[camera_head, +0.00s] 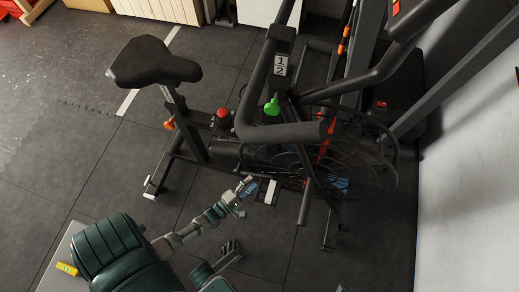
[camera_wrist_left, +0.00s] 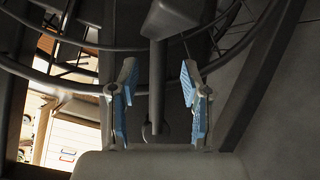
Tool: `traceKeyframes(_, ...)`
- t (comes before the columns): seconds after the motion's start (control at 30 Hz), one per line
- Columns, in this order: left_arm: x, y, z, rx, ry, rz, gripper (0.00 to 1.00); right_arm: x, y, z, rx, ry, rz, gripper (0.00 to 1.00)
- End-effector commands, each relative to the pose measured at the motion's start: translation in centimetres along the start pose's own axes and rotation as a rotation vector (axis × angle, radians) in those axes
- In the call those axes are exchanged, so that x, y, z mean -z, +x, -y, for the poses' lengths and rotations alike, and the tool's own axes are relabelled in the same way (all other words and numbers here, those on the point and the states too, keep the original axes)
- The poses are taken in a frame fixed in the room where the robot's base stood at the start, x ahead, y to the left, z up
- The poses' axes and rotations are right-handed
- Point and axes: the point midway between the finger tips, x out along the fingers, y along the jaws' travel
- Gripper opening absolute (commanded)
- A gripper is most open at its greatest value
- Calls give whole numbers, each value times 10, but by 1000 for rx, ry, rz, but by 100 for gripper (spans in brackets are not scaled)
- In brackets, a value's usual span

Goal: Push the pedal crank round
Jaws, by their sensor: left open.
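The pedal crank belongs to a black exercise bike. In the head view a pale pedal (camera_head: 268,190) shows low on the bike's near side. In the left wrist view the grey crank arm (camera_wrist_left: 157,85) runs down from the blocky pedal (camera_wrist_left: 171,18) to a rounded end. My left gripper (camera_head: 246,187) is open just left of the pedal. In the left wrist view its two blue-padded fingers (camera_wrist_left: 160,98) stand apart, with the crank between them in the picture. I cannot tell whether they touch it. Only a small pale piece at the head view's bottom edge may be my right gripper (camera_head: 342,289).
The bike's saddle (camera_head: 152,62) is at upper left, its large wheel (camera_head: 375,155) to the right of the pedal. A dark handlebar (camera_head: 275,130) overhangs the crank area. A pale wall (camera_head: 470,190) closes the right side. The dark floor (camera_head: 100,165) at left is clear.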

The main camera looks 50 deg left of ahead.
Motion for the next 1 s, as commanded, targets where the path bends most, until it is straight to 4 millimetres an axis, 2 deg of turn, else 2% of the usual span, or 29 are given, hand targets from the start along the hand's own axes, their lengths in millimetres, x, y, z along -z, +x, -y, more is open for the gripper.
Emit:
traceKeyframes(0.1, 1, 19, 2, 1, 1, -1, 48, -7, -3, -2, 0, 0, 5, 40)
traceKeyframes(0.23, 1, 31, 1, 1, 0, -1, 48, -10, -3, -2, 2, -1, 5, 40)
traceKeyframes(0.57, 0, 37, 0, 0, 0, 0, 48, -8, 2, -2, 4, -2, -7, 40)
traceKeyframes(0.6, 0, 37, 0, 0, 0, 0, 45, -8, 2, -2, 4, -2, -7, 40)
traceKeyframes(0.73, 0, 37, 0, 0, 0, 0, 12, -8, 2, -2, 4, -2, -7, 40)
traceKeyframes(0.8, 0, 37, 0, 0, 0, 0, 0, -8, 2, -2, 3, -2, -7, 40)
traceKeyframes(1.0, -1, 37, 0, 0, 0, 1, 0, -8, 1, -2, 3, -2, -6, 40)
